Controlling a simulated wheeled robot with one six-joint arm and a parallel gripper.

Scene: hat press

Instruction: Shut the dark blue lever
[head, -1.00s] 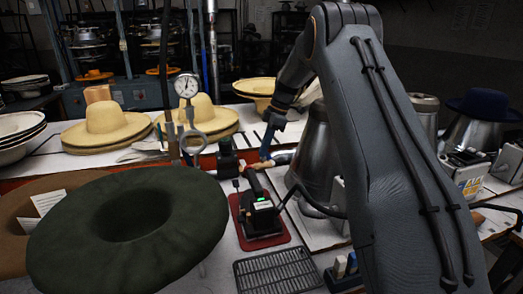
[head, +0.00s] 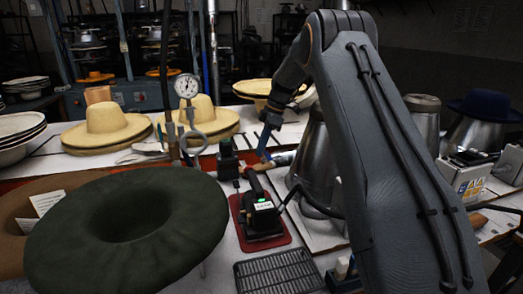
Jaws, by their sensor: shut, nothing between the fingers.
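The dark blue lever (head: 264,142) stands up at a slant near the brass-coloured pipe and valve (head: 281,159), at the middle of the bench in the head view. My gripper (head: 270,121) is just above the lever's upper end, pointing down. Its fingers are shut with nothing between them. The fingertips overlap the lever's top in the picture; I cannot tell whether they touch it. My forearm hides part of the bench to the right.
A black device with a green light (head: 262,210) stands on a red mat just in front. A dark green hat (head: 190,235) fills the left front. A steel cone (head: 318,165) stands right of the lever. A gauge (head: 187,86) and straw hats (head: 108,126) are at the left.

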